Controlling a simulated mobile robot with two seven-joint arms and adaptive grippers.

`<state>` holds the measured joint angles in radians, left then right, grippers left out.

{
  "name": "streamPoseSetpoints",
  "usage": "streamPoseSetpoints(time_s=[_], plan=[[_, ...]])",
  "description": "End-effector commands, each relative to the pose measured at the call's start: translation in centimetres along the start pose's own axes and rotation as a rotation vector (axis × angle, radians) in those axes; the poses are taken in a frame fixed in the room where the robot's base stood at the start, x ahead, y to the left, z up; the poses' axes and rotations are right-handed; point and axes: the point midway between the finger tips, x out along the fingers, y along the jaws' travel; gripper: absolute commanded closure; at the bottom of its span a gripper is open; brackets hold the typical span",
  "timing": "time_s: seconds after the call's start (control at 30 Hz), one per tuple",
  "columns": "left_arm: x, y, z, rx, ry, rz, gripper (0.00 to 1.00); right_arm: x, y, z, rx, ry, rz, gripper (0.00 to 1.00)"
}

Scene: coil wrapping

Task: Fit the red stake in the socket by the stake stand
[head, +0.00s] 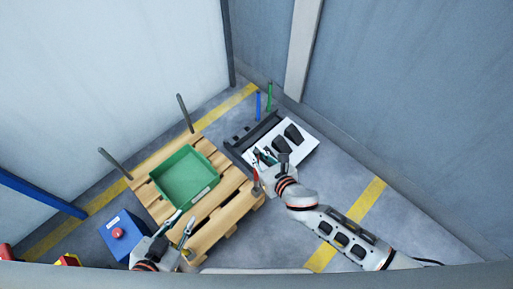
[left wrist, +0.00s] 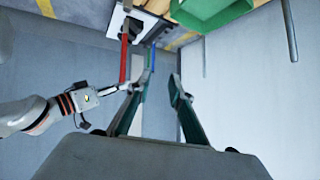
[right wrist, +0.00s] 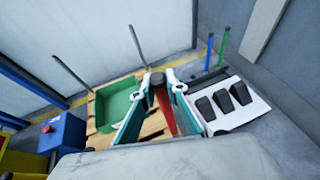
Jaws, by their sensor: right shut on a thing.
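The red stake (head: 256,182) is held in my right gripper (head: 265,160), over the right edge of the pallet; its lower end is hard to make out. In the right wrist view the red stake (right wrist: 167,110) runs between the two fingers, and it also shows in the left wrist view (left wrist: 125,58). The dark stake stand (head: 250,134) lies behind my right gripper, with a blue stake (head: 258,106) and a green stake (head: 268,97) upright by it. I cannot make out the socket. My left gripper (head: 180,222) is open and empty above the pallet's front edge.
A wooden pallet (head: 225,217) carries a green crate (head: 184,176). Grey stakes (head: 185,113) stand at its far side. A white board (head: 306,148) with black blocks lies right of the stand. A blue box (head: 124,236) with a red button stands front left. Walls close the back.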

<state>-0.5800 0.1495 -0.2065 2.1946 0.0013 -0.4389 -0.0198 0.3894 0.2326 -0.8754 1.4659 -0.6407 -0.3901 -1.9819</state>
Motion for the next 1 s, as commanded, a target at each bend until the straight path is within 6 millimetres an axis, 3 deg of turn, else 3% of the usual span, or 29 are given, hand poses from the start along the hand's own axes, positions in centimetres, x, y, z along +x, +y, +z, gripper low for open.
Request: streamPoseSetpoints(time_s=[0.03, 0.3, 1.0], plan=[[0.1, 0.2, 0.1, 0.001, 0.001, 0.006, 0.79, 0.2, 0.2, -1.1, 0.005, 0.006, 0.002, 1.00], [0.6, -0.1, -0.9, 0.013, 0.027, 0.010, 0.79, 0.9, 0.1, -2.4, 0.002, 0.001, 0.000, 1.00], [0.5, 0.1, -1.3, 0.007, 0.034, 0.012, 0.79, 1.1, 0.0, -2.4, 0.000, -0.003, 0.000, 1.00]])
